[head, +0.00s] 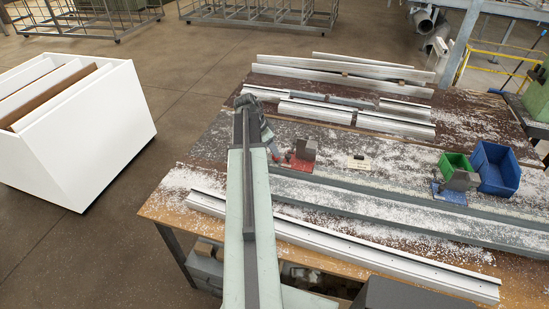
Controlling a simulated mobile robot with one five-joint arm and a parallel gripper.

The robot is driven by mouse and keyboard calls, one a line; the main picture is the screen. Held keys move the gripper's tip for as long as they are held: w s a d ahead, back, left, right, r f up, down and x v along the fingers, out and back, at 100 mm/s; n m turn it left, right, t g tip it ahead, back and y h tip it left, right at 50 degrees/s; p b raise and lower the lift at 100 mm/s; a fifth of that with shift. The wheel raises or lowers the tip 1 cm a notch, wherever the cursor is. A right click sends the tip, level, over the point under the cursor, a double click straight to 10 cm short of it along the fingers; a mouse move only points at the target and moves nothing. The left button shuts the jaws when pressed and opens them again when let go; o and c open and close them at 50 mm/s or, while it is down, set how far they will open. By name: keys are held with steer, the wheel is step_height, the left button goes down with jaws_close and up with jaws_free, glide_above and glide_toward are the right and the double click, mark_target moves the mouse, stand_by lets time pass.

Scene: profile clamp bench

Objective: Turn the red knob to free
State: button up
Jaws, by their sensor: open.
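A red part (300,164), which seems to be the red knob's place, shows low beside a grey clamp block (306,149) on the bench. Its exact shape and setting are too small to tell. My gripper (277,157) points down just left of the red part, open and with nothing seen in it. I cannot tell whether it touches the red part. My arm hides part of the bench to the left. A small pale label (360,163) lies to the right of the block.
A similar grey block with a blue base (449,194) stands farther right, by a green bin (455,164) and a blue bin (497,168). A long white profile (350,250) lies along the front. More profiles (345,72) lie at the back. White shavings cover the bench.

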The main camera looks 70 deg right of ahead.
steer(key=b+x, duration=0.2)
steer(key=x, duration=0.2)
steer(key=shift+f+b, duration=0.15)
steer(key=shift+b, duration=0.2)
steer(key=shift+c, duration=0.3)
jaws_close()
